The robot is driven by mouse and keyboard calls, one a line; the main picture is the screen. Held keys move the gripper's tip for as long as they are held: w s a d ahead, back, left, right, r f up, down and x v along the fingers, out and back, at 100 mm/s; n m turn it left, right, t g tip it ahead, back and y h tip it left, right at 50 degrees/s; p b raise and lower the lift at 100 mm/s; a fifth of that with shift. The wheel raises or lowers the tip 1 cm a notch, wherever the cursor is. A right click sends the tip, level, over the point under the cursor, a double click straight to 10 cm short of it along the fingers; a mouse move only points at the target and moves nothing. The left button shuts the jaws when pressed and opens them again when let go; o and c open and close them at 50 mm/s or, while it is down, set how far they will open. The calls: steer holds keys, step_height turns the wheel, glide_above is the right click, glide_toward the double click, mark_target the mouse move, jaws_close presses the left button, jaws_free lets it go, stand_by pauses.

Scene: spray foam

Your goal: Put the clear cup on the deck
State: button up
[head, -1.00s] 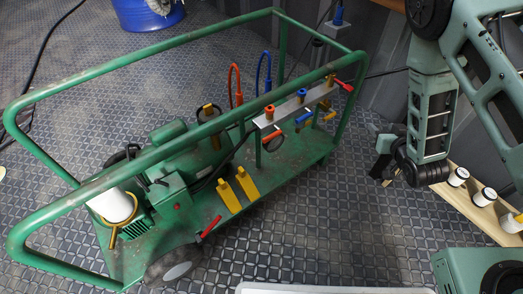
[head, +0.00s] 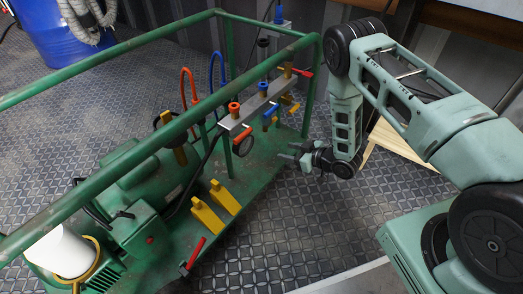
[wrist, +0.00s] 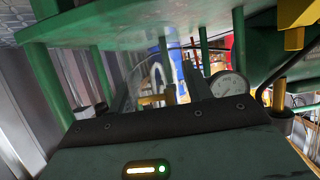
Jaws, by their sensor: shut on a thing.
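My gripper (head: 293,156) is at the right end of the green cart in the head view, reaching left over the near edge of its deck (head: 256,172). In the wrist view my gripper's fingers (wrist: 158,88) are shut on a faint see-through thing, which looks like the clear cup (wrist: 146,72). Its outline is hard to make out, and I cannot tell it in the head view. The deck shows as a green slab (wrist: 130,22) across the top of the wrist view. I cannot tell whether the cup touches it.
The valve manifold (head: 250,115) and its gauge (head: 243,141) stand just left of my gripper. Green frame rails (head: 313,80) rise close behind it. Yellow wedges (head: 215,207) and a red-handled lever (head: 193,255) occupy the deck further left. Bare deck lies between wedges and gripper.

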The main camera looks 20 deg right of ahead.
steer(key=w+a+b, duration=0.1)
steer(key=w+a, duration=0.1)
steer(key=w, duration=0.1)
steer(key=w+a+b, duration=0.2)
steer(key=w, duration=0.1)
steer(key=w+a+b, duration=0.2)
steer(key=w, duration=0.1)
steer(key=shift+w+a, duration=0.25)
steer(key=shift+a, duration=0.15)
steer(key=shift+w+a+f+b, duration=0.15)
steer(key=shift+w+a+b, duration=0.25)
steer(key=shift+b, duration=0.15)
step_height(320, 180, down, 3)
steer(key=b, duration=0.3)
steer(key=shift+s+d+f, duration=0.1)
steer(key=shift+d, duration=0.05)
steer(key=shift+f, duration=0.15)
steer(key=o, duration=0.9)
steer(key=shift+o, duration=0.2)
